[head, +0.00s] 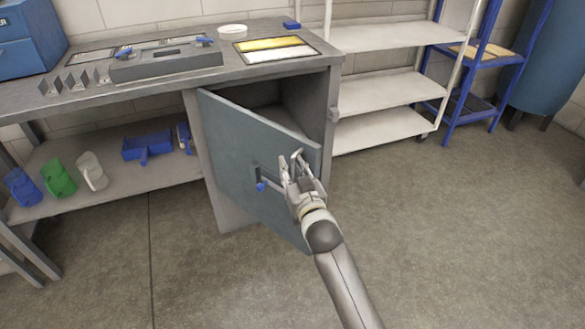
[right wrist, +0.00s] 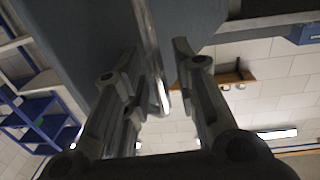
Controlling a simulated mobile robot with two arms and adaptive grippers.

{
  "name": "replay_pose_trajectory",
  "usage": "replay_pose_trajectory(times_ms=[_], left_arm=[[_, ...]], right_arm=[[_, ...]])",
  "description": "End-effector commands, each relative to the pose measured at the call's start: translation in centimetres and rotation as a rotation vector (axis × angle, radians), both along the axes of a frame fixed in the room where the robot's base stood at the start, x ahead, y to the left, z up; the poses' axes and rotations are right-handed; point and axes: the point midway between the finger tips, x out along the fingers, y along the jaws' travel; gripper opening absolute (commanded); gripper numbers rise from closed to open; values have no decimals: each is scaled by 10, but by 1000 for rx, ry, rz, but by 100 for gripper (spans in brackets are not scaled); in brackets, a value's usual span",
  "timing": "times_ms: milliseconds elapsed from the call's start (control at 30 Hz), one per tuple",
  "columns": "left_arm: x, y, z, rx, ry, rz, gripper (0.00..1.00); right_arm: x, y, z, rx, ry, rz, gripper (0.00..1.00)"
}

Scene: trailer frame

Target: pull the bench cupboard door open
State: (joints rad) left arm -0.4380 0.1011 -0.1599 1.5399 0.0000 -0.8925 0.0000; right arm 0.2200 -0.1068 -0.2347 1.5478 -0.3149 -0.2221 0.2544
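The cupboard door (head: 235,140) is a blue-grey panel under the bench, standing partly open. It is attached at its left side, and its free right edge is swung out from the cupboard (head: 322,105). A dark handle with a blue end (head: 262,186) sits on its outer face. My right gripper (head: 295,160) is by the free edge of the door, right of the handle. In the right wrist view, its fingers (right wrist: 158,75) are apart, with a pale narrow strip, perhaps the door edge, between them. Contact cannot be told. My left gripper is not in view.
The bench top (head: 100,100) carries a grey tray, cards and a white dish (head: 233,30). Jugs (head: 58,176) stand on the lower shelf at left. A white shelf rack (head: 385,95) stands right of the cupboard. The floor (head: 450,230) in front and to the right is clear.

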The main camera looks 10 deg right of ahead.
Motion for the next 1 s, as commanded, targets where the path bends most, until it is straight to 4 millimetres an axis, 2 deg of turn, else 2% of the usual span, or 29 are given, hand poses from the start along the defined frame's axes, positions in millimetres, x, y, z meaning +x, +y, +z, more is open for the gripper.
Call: replay_pose_trajectory(times_ms=[333,467,1000], left_arm=[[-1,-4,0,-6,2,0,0],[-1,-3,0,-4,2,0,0],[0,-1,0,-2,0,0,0]], right_arm=[[-1,0,0,4,2,0,32],[-10,-2,-1,4,3,0,32],[-99,-18,-1,3,3,0,32]])
